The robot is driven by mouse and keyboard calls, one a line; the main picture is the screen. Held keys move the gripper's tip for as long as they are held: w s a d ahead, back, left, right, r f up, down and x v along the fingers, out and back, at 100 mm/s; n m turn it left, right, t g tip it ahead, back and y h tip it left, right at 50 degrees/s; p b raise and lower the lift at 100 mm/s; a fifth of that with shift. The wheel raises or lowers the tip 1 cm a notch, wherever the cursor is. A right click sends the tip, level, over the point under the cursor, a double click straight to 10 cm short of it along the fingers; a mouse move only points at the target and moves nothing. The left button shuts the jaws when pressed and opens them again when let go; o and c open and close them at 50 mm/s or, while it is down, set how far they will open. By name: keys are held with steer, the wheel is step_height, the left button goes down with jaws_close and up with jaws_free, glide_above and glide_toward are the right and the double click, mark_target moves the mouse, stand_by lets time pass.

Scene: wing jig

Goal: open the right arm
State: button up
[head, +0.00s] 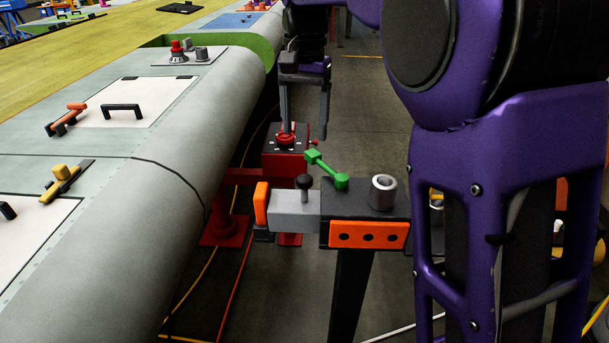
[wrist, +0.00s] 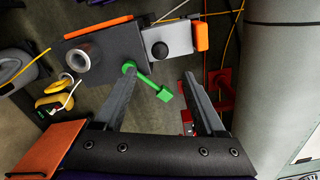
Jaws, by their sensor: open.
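A jig stand with a dark top block (head: 362,200) stands right of the wing. It carries a light grey arm (head: 292,214) with an orange end pad pointing at the wing and a black knob on top. A green lever (head: 327,170) slants from a pivot on the dark block out to a square end. My gripper (head: 305,134) is open and empty, pointing down, above the lever's free end in the head view. In the wrist view the green lever (wrist: 150,83) shows between my open fingers (wrist: 160,74), apparently not gripped. I cannot tell the exact height gap.
The grey wing (head: 190,165) with hatches and handles fills the left. A red stand (head: 285,165) with a red knob is behind the jig stand. A metal cylinder (head: 383,192) rises from the dark block. Cables lie on the dark floor.

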mark_target(305, 176)
step_height(305, 176, down, 11)
steer(key=shift+f+b, duration=0.1)
steer(key=shift+b, duration=0.9)
jaws_close()
stand_by(0.7)
